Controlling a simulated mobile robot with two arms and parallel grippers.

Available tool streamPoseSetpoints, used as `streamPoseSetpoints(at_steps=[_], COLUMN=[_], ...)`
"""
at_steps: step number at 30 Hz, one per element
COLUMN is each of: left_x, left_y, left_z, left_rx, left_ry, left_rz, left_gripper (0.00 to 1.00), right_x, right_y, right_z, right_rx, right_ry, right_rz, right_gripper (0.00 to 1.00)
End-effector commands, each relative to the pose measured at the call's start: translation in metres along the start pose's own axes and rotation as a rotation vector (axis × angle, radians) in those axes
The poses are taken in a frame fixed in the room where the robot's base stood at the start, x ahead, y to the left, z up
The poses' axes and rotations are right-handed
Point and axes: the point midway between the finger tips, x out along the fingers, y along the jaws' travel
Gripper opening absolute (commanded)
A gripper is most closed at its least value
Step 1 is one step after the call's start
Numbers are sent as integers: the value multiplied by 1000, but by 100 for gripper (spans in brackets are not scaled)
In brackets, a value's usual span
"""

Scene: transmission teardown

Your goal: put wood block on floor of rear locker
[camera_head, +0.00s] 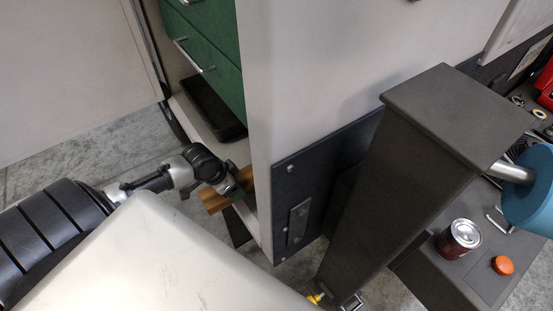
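The wood block (213,203) is brown and shows on both sides of my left gripper (236,190). My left gripper is at the locker opening and appears shut on the block; its fingertips are partly hidden. The block's near end sticks out past the locker's front edge, and its far end is partly behind the grey side wall. I cannot tell whether it touches the floor. The locker floor (190,118) is a pale ledge below green drawers (212,50). My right gripper is not in view.
A black tray (213,108) lies deeper on the locker floor. An open pale door (75,60) stands left. The grey side wall (310,75) bounds the opening right. A dark post (400,180), red can (459,239), orange cap (502,265) and blue cylinder (532,195) are farther right.

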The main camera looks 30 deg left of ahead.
Motion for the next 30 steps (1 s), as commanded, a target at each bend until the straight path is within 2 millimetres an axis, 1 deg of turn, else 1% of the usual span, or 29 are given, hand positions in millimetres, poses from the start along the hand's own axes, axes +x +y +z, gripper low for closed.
streamPoseSetpoints(at_steps=[1, 3, 6, 10, 13, 17, 20, 24, 27, 30], left_x=[5, 11, 21, 32, 36, 40, 45, 54, 65, 68], left_y=[-1, -1, 0, 0, -1, -1, 0, 0, 0, 0], left_z=[-16, -33, -57, -81, -92, -99, -112, -135, -128, -127], left_rx=[-2, -2, -1, -1, -1, 0, 0, -1, 0, 1], left_ry=[11, 11, 10, 6, 4, 3, 5, 5, -1, 0], left_rz=[-2, -1, 0, 0, -1, -1, 0, 0, 0, -1], left_gripper=[36, 36, 36, 36, 36, 36, 36, 36, 36, 36], right_x=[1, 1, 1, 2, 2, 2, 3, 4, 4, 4], right_y=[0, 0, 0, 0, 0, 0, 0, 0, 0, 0], right_z=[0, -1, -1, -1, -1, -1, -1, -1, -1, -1], right_rx=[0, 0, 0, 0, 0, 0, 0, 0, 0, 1], right_ry=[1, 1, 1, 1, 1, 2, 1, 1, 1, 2], right_rz=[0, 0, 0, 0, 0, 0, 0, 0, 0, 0], right_gripper=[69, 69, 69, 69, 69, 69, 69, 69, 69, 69])
